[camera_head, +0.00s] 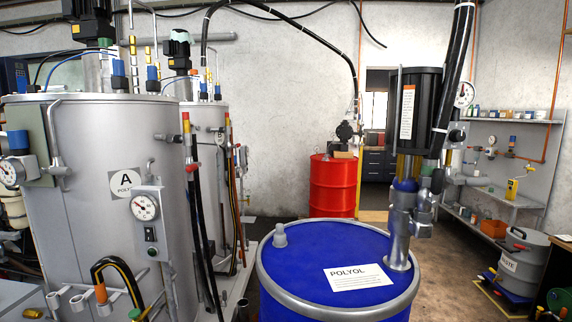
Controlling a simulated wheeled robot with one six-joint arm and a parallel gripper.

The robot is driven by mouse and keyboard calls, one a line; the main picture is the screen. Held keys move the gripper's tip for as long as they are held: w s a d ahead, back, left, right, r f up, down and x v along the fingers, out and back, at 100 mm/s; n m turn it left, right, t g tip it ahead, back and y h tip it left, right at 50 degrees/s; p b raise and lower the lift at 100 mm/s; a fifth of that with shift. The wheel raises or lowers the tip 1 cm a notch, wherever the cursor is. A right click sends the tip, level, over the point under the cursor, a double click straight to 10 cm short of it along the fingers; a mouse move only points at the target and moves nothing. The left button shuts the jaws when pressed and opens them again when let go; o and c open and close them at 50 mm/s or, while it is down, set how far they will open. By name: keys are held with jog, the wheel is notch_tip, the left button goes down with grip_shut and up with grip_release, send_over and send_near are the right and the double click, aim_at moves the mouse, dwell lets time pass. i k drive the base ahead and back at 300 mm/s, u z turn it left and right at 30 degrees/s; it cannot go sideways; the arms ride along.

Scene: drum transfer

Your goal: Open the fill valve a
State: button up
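The large grey tank marked A (95,235) stands at the left; its round label (124,184) faces me. Next to its label is a gauge box (146,205) with a dial and a green button. A pipe fitting with an upright red and yellow handle (186,124) is on the tank's right side, with a dark hose hanging below. Another metal pipe fitting (57,165) is at the tank's left. No label shows which fitting is fill valve A, and I cannot tell whether any valve is open or shut. My gripper is not in view.
A blue drum labelled POLYOL (320,245) stands in front, with a black pump (413,110) upright in it. A red drum (333,187) is behind. A grey waste bin (522,262) and shelves are at right. Some brown floor (455,250) is clear between.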

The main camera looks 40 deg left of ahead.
aim_at(189, 169)
jog(key=z, duration=0.4)
jog(key=i, duration=3.4)
jog(key=u, duration=2.25)
jog(key=i, duration=4.35)
jog(key=u, duration=2.6)
jog(key=i, duration=0.15)
jog(key=z, duration=0.2)
